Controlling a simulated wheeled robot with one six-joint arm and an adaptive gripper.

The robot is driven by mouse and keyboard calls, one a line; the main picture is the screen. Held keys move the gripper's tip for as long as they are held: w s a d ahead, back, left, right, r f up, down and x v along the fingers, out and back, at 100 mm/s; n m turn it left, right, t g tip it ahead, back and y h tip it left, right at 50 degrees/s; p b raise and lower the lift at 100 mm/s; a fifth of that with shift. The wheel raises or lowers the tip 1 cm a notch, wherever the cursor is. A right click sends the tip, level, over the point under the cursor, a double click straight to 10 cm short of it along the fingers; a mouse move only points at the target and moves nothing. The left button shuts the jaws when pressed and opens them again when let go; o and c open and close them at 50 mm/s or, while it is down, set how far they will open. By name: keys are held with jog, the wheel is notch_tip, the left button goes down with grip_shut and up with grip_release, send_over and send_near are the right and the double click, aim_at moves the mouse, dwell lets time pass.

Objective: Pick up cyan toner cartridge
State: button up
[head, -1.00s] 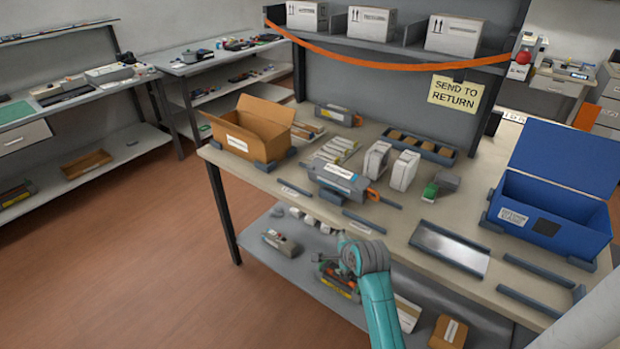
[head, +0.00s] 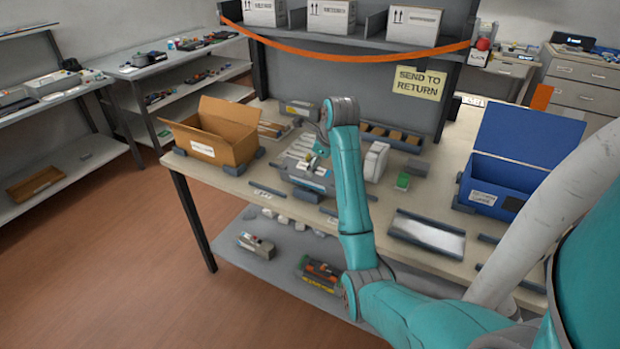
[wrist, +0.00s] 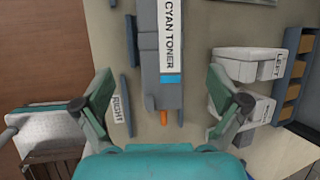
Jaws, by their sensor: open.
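The cyan toner cartridge (wrist: 172,55) is a grey block with a white "CYAN TONER" label, a cyan stripe and an orange tip at its near end. It lies on the workbench in the wrist view, its far end cut off by the frame. In the head view the grey cartridge (head: 305,177) is partly hidden by my arm. My gripper (wrist: 160,88) is open and empty, its fingers spread to either side of the cartridge's line. In the head view my gripper (head: 318,152) hangs over the bench above the cartridge, partly hidden by my arm.
Dark rails (wrist: 126,97) flank the cartridge; a "RIGHT" label (wrist: 121,115) lies nearby. White boxes (wrist: 246,64) stand to its right. An open cardboard box (head: 222,135) is at the bench's left, an open blue bin (head: 495,187) at its right. An orange strap (head: 350,42) crosses the shelf above.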

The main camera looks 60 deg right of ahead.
jog(key=x, duration=1)
jog(key=shift+d, duration=0.15)
jog(key=shift+r, duration=0.1)
jog(key=c, duration=1.8)
